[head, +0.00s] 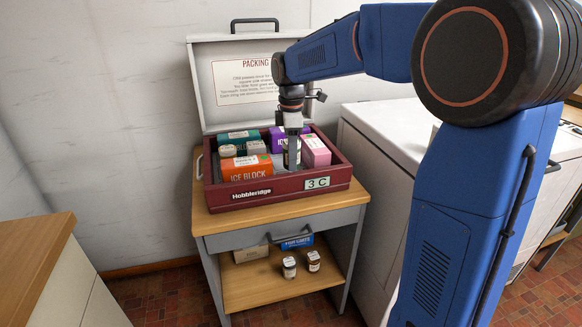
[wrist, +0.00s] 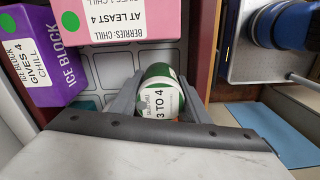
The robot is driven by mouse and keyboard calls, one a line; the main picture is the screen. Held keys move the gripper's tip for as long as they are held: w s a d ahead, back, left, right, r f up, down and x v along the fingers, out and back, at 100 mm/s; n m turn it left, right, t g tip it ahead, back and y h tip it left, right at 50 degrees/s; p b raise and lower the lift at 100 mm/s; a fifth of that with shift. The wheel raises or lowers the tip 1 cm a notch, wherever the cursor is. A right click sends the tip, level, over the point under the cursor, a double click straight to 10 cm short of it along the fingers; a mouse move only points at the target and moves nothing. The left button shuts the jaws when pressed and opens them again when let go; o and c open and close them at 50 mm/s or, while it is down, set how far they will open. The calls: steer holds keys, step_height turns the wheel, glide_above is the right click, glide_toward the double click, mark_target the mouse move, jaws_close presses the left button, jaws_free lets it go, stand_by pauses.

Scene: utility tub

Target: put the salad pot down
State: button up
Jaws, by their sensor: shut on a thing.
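The salad pot (wrist: 160,97) shows in the wrist view as a small round pot with a green and white top reading "3 TO 4". My gripper (wrist: 158,106) is shut on it, one grey finger on each side. In the head view my gripper (head: 292,150) points down into the dark red tub (head: 236,195), between the orange ice block (head: 246,168) and the pink berries box (head: 315,151). The pot's underside is hidden, so I cannot tell whether it touches the tub's floor.
A purple ice block (wrist: 62,62) and the pink box crowd the gripper. The open lid (head: 205,75) rises behind. A white appliance (head: 385,150) stands right. Jars and boxes occupy the lower shelf (head: 250,295).

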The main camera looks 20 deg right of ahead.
steer(key=shift+f, duration=1.9)
steer(key=shift+f, duration=0.15)
steer(key=o, duration=0.8)
